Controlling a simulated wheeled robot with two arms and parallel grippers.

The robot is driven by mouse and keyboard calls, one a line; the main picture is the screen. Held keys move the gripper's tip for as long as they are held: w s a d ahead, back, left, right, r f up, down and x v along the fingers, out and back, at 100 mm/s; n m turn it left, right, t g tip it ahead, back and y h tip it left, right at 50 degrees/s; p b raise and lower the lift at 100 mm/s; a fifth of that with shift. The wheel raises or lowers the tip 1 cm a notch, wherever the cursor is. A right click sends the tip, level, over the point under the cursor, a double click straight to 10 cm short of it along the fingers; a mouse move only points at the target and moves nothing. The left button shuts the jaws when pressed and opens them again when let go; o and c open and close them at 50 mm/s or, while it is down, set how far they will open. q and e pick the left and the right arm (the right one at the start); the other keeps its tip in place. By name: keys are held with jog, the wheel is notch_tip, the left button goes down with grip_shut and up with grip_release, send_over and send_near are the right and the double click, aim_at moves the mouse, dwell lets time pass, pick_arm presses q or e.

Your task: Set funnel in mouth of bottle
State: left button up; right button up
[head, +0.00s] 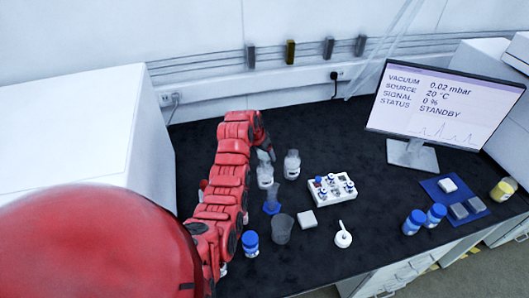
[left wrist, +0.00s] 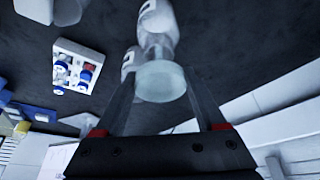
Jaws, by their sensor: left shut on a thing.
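My left gripper (head: 264,154) is over the back middle of the dark bench, close above a clear bottle with a white label (head: 265,177). In the left wrist view my left gripper (left wrist: 160,80) is shut on a pale, see-through round piece, apparently the funnel (left wrist: 160,84), with its wide end towards the camera. A white-labelled bottle (left wrist: 157,18) shows just beyond it. I cannot tell whether the funnel's stem is in a bottle mouth. A second clear bottle (head: 292,165) stands to the right. My right gripper is in neither view.
A blue-based clear vessel (head: 272,207), a grey beaker (head: 282,230) and a blue-capped jar (head: 250,244) stand nearer. A monitor (head: 440,102) stands behind.

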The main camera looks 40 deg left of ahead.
pick_arm(q)
jog(key=shift+f, duration=0.1)
dwell(0.3)
jog(key=shift+f+b, duration=0.6)
jog(key=shift+f, duration=0.05)
jog(key=o, duration=1.3)
jog(key=shift+r, duration=3.55)
